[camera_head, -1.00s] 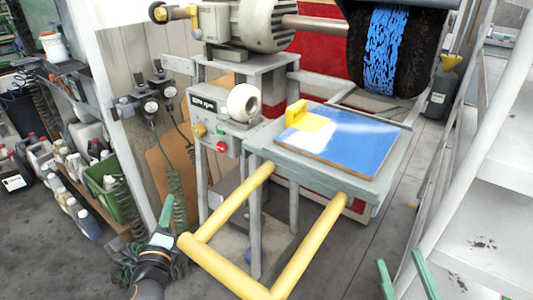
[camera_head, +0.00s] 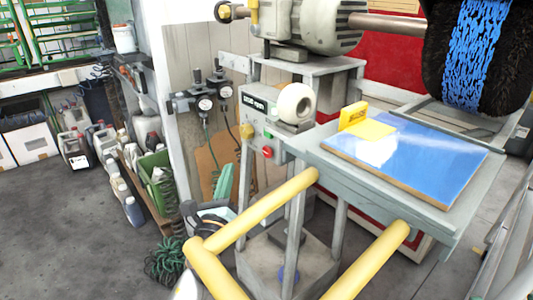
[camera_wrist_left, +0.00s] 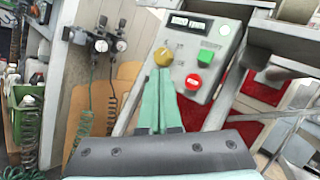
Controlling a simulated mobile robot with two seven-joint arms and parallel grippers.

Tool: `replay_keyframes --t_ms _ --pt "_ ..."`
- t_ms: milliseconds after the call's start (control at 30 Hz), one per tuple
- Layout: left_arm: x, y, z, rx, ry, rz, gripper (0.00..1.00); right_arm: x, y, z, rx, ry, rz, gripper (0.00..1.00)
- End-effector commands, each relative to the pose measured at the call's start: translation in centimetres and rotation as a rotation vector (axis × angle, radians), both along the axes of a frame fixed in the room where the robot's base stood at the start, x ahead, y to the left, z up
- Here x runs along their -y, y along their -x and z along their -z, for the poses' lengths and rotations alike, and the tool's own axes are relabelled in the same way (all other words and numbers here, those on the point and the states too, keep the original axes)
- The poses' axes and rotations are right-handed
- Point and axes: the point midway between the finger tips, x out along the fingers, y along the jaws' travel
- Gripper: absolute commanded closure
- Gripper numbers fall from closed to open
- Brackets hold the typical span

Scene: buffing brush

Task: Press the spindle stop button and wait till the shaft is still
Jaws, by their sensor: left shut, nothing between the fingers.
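The control panel (camera_head: 255,118) on the machine carries a yellow knob (camera_head: 246,131) and a red button (camera_head: 267,152). In the left wrist view the panel has a lit display (camera_wrist_left: 188,24), the knob (camera_wrist_left: 163,57), a green button (camera_wrist_left: 206,57) and the red button (camera_wrist_left: 193,81). My left gripper (camera_head: 225,172) is shut and empty, low and left of the panel. In the wrist view its teal fingertips (camera_wrist_left: 160,72) overlap the knob's lower edge, left of the red button; contact cannot be told. The shaft (camera_head: 395,22) runs from the motor to the black-and-blue brush (camera_head: 475,55). My right gripper is out of view.
A yellow tubular rail (camera_head: 260,212) stands in front of the machine, beside my left arm. A blue sheet (camera_head: 420,160) with a yellow block lies on the work table. Gauges (camera_head: 204,104) with coiled hoses hang left of the panel. Bottles and a green crate stand further left.

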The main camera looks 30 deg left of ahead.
Motion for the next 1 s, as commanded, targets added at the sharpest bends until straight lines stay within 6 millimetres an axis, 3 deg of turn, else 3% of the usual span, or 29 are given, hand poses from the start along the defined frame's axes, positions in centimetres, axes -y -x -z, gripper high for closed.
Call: replay_keyframes --t_ms 500,1000 --pt "2.6 -6.3 0.1 0.002 0.001 0.001 1.0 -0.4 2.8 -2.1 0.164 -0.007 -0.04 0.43" --pt "3.1 -7.4 -0.1 0.002 0.0 0.001 1.0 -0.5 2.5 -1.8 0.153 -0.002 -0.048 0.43"
